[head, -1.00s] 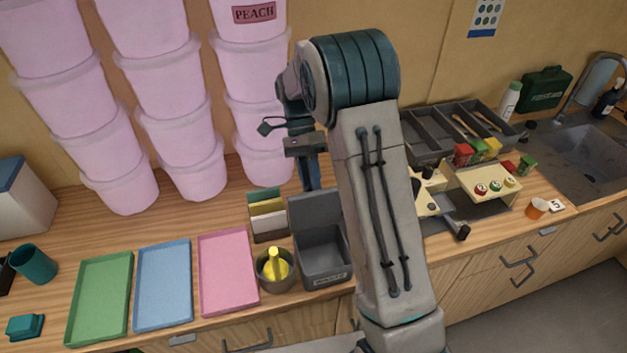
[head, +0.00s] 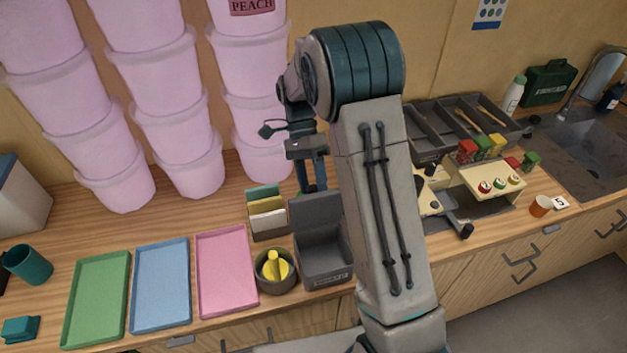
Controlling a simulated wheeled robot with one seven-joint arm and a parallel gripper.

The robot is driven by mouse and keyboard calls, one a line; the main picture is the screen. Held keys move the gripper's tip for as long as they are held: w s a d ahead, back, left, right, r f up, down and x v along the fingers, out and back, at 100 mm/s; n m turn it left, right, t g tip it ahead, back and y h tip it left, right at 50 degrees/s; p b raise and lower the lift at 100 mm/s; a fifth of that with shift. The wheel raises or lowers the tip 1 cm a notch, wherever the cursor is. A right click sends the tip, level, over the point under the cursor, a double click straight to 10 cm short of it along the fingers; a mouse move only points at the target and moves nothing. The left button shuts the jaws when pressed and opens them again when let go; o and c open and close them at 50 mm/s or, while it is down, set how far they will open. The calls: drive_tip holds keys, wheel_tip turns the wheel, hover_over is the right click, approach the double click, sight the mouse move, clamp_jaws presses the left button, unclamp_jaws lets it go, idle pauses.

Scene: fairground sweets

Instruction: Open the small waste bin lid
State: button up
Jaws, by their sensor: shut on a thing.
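The small waste bin (head: 326,277) is a dark grey box with a pale label on its front, near the counter's front edge. Its grey lid (head: 318,212) stands raised at the back, and the bin's mouth is uncovered. My gripper (head: 313,188) is at the lid's upper edge, pointing down and shut on the lid. The exact contact of the fingertips is small and partly hidden behind the lid. My arm covers the area just right of the bin.
A round pot with a yellow-handled tool (head: 277,268) stands close left of the bin. An upright card holder (head: 267,220) is behind it. Pink (head: 227,270), blue (head: 161,285) and green (head: 97,300) trays lie further left. Stacked pink tubs (head: 190,160) fill the back.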

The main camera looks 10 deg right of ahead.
drive_tip(key=shift+a, duration=0.25)
drive_tip(key=s+d+r+b, duration=0.5)
drive_tip(key=d+r, duration=0.6)
drive_tip(key=shift+s, duration=0.1)
drive_tip(key=s+a+f+n+t, duration=0.3)
drive_tip(key=s+n+t, duration=0.3)
drive_tip(key=s+a+f+n+t+b, duration=0.1)
drive_tip(key=s+a+f+n+t, duration=0.2)
drive_tip(key=s+n+t, duration=0.2)
drive_tip(key=shift+s+n+t+y, duration=0.3)
drive_tip(key=shift+s+n+t, duration=0.15)
drive_tip(key=shift+n, duration=0.45)
